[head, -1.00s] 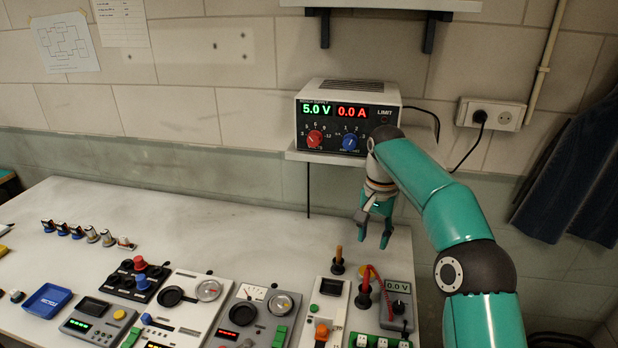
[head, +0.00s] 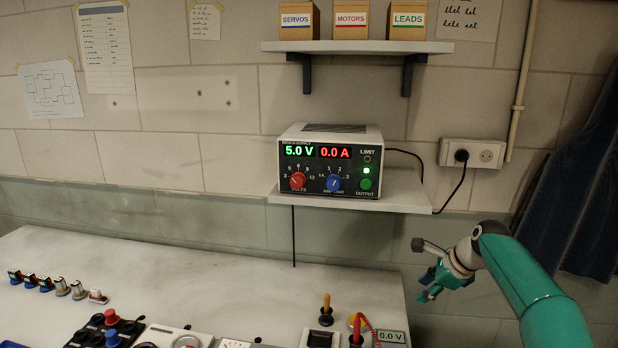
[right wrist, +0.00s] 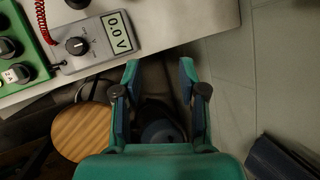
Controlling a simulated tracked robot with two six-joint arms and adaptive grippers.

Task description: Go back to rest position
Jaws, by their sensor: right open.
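My right gripper (head: 428,272) is open and empty at the right of the head view. It is in the air just past the bench's right edge, below and right of the power supply shelf. In the right wrist view, its two fingers (right wrist: 160,85) are apart with nothing between them, over the floor beside the bench (right wrist: 195,20). The power supply (head: 330,160) reads 5.0 V and 0.0 A, and its green output light is lit. My left gripper is not in either view.
The bench top (head: 180,270) carries modules along its near edge. A grey meter (right wrist: 95,45) reading 0.0 V lies at the bench corner. A round wooden stool seat (right wrist: 82,132) is below. The wall shelf (head: 355,47) holds labelled boxes. A dark cloth (head: 585,190) hangs at right.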

